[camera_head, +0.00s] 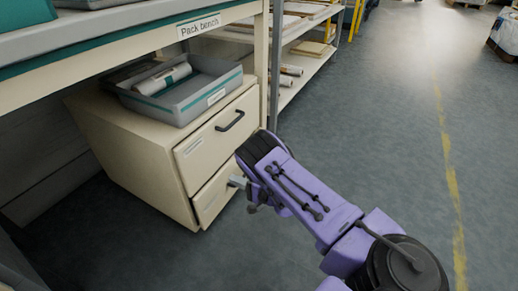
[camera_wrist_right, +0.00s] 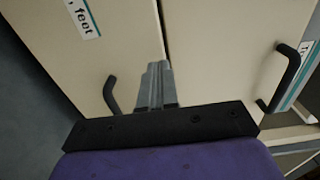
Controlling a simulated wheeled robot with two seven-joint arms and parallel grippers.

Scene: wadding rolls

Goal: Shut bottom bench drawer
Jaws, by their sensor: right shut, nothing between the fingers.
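The cream drawer unit (camera_head: 140,150) stands under the pack bench. Its bottom drawer (camera_head: 214,196) is the lower front, partly hidden by my right gripper; it looks nearly in line with the upper drawer (camera_head: 215,138), but I cannot tell whether a small gap remains. In the right wrist view the bottom drawer (camera_wrist_right: 75,60) is the left panel, with a label and a dark handle (camera_wrist_right: 108,95). My right gripper (camera_head: 236,182) is shut and empty, its fingertips (camera_wrist_right: 157,70) at the bottom drawer's front near the seam; contact is unclear. My left gripper is out of view.
A grey tray (camera_head: 215,88) with white rolls (camera_head: 163,79) sits on top of the drawer unit. The upper drawer has a black handle (camera_head: 230,121). Shelving (camera_head: 305,60) stands behind.

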